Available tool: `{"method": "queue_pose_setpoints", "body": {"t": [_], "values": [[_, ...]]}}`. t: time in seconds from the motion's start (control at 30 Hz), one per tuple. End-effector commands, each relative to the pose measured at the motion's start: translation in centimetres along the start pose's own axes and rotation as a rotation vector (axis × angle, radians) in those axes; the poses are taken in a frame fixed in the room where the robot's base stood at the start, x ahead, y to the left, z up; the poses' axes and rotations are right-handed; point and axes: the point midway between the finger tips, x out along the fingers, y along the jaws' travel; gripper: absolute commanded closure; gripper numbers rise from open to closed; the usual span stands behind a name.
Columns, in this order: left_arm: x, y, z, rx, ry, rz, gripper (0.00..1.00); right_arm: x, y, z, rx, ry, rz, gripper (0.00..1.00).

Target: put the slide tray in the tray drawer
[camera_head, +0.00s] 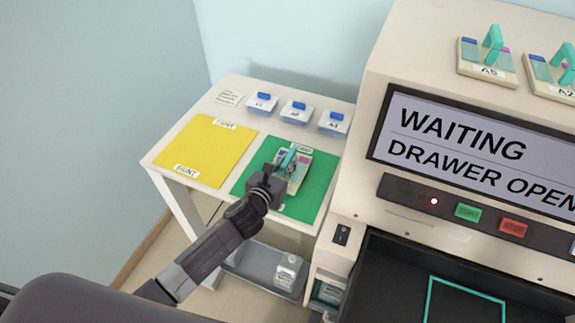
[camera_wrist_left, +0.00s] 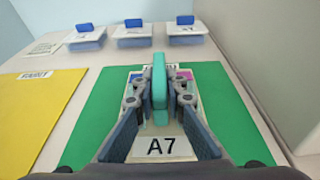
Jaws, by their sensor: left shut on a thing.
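The slide tray (camera_wrist_left: 160,147), labelled A7, lies on the green mat (camera_wrist_left: 85,130). In the head view the same tray (camera_head: 302,166) is partly hidden by my left gripper (camera_head: 284,164). In the left wrist view my left gripper (camera_wrist_left: 160,92) is shut on the tray's upright teal handle (camera_wrist_left: 159,85), with one finger on each side. The open tray drawer (camera_head: 400,268) is dark inside, at the lower right of the head view, with a teal outline (camera_head: 468,285) on its floor. My right gripper is not in view.
A yellow mat (camera_head: 205,150) lies left of the green one. Several white boxes with blue-topped lids (camera_head: 297,111) stand behind. The machine's screen (camera_head: 470,140) reads "WAITING" and "DRAWER OPEN". Trays A5 (camera_head: 487,72) and another (camera_head: 545,80) sit on top of the machine.

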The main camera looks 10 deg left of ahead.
Motion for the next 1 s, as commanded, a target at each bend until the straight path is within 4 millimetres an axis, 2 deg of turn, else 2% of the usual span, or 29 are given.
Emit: {"method": "queue_pose_setpoints", "body": {"t": [0.1, 0.47, 0.5, 0.63, 1.0], "values": [[0.27, -0.05, -0.87, 0.000, -0.001, -0.001, 1.00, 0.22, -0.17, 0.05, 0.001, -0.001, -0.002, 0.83], [0.39, -0.04, -1.19, 0.001, -0.002, -0.001, 1.00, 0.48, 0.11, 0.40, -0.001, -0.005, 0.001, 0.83], [0.36, -0.03, -1.16, 0.000, -0.001, -0.001, 0.86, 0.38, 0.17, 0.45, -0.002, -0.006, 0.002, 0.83], [0.34, -0.03, -1.15, 0.000, 0.000, -0.001, 0.71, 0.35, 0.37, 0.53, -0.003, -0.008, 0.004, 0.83], [0.12, -0.03, -0.77, 0.001, 0.000, -0.001, 0.71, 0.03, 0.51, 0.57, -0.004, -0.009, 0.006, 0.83]]}}
